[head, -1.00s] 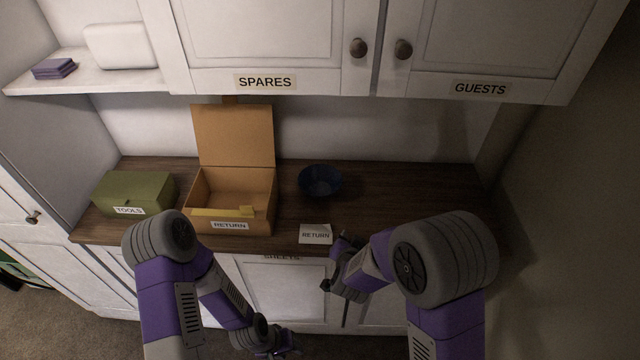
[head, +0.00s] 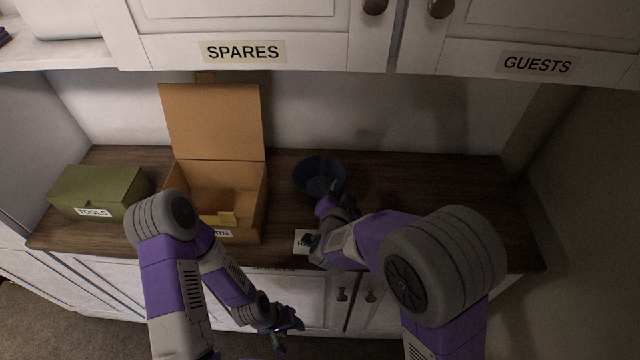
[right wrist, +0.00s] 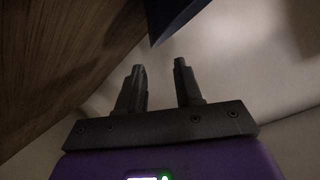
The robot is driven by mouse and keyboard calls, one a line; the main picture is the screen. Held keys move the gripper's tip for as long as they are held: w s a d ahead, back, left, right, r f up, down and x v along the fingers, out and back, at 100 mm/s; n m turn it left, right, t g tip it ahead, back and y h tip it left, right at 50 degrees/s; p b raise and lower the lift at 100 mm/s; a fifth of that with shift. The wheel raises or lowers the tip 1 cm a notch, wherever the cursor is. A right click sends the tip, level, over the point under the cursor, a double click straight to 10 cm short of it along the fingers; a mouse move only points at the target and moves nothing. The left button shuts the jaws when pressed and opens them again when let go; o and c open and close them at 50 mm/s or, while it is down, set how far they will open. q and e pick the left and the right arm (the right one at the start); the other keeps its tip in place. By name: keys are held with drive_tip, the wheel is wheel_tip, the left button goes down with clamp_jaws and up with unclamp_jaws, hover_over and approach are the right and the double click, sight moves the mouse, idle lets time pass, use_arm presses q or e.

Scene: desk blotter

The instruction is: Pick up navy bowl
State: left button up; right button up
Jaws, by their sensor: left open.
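The navy bowl (head: 316,174) stands upright on the wooden counter, right of the open cardboard box. My right gripper (head: 335,192) is at the bowl's near right side in the head view and overlaps its edge there. In the right wrist view its two fingers (right wrist: 159,66) are apart with nothing between them. A dark blue corner of the bowl (right wrist: 176,18) shows just beyond the fingertips. I cannot tell whether they touch it. My left gripper (head: 291,326) is open and empty, low in front of the cabinet doors, away from the bowl.
The open cardboard box (head: 255,200) holds a yellow item (head: 227,217). A green TOOLS box (head: 100,190) stands left. Cupboards (head: 300,30) hang above. The counter (head: 440,180) right of the bowl is clear.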

sight(343, 181)
drive_tip(key=b+x, duration=0.1)
drive_tip(key=x, duration=0.3)
drive_tip(key=f+x, duration=0.1)
drive_tip(key=x, duration=0.2)
drive_tip(key=shift+w+f+b, duration=0.1)
drive_tip(key=shift+w+b, duration=0.15)
drive_tip(key=shift+b, duration=0.1)
clamp_jaws()
